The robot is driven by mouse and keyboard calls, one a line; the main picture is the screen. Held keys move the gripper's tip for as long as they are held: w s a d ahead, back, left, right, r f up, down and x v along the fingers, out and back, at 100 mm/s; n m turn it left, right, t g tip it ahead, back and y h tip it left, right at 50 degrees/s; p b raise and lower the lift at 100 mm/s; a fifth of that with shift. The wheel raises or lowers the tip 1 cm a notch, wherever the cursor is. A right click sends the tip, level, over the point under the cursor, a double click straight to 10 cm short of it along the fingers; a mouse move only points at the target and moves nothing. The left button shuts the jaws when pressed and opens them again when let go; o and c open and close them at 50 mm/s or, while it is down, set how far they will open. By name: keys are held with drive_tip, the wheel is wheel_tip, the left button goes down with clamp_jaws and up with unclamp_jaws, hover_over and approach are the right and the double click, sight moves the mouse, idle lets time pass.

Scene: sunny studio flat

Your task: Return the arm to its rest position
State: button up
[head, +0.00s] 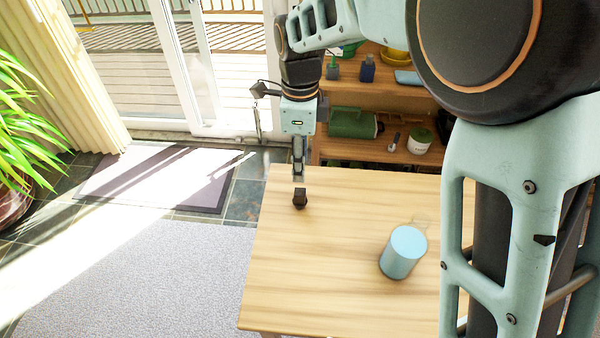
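My gripper (298,173) points down over the far left part of the wooden table (310,275). It is seen edge-on, so I cannot tell whether its fingers are open or shut. A small dark brown block-like object (300,199) shows just below the fingertips. I cannot tell whether it touches them or stands on the table. My arm reaches from the right side of the picture across the top to the gripper, and its large links hide the right part of the table.
A light blue cylinder (403,252) stands on the table's right part. Behind is a wooden shelf (385,158) with a green watering can (352,123) and a pot (420,141). A plant (20,110), doormat (160,178) and grey rug (150,275) are left. The table's front left is clear.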

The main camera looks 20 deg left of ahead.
drive_tip(key=shift+r, duration=0.5)
